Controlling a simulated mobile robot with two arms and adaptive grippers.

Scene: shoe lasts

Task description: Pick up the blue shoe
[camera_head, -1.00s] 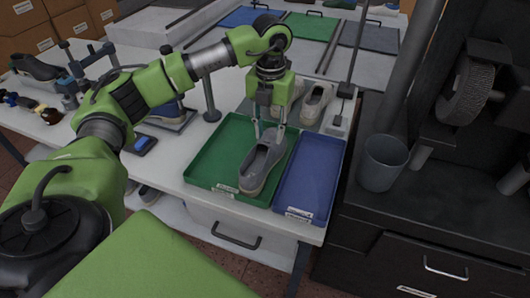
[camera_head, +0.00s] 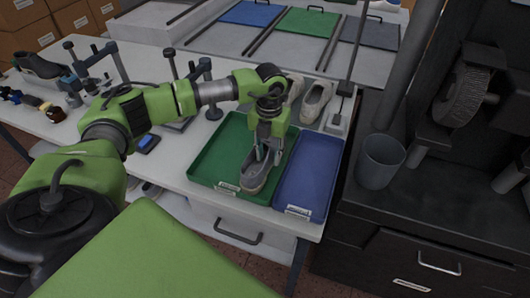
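A grey-blue shoe (camera_head: 254,177) lies in the green tray (camera_head: 212,158) on the table, toe toward the front edge. My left gripper (camera_head: 264,158) points down over the shoe, with its fingers low at the shoe's opening. The gripper partly hides the shoe's heel end. I cannot tell whether the fingers are pressed on the shoe or still apart from it. The shoe appears to rest in the tray. My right gripper is out of view.
An empty blue tray (camera_head: 310,178) stands right of the green one. Light shoes (camera_head: 316,101) stand behind the trays. A grey cup (camera_head: 380,161) is on the dark bench at right. Clamp stands (camera_head: 207,88) and a small blue item (camera_head: 148,142) are at left.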

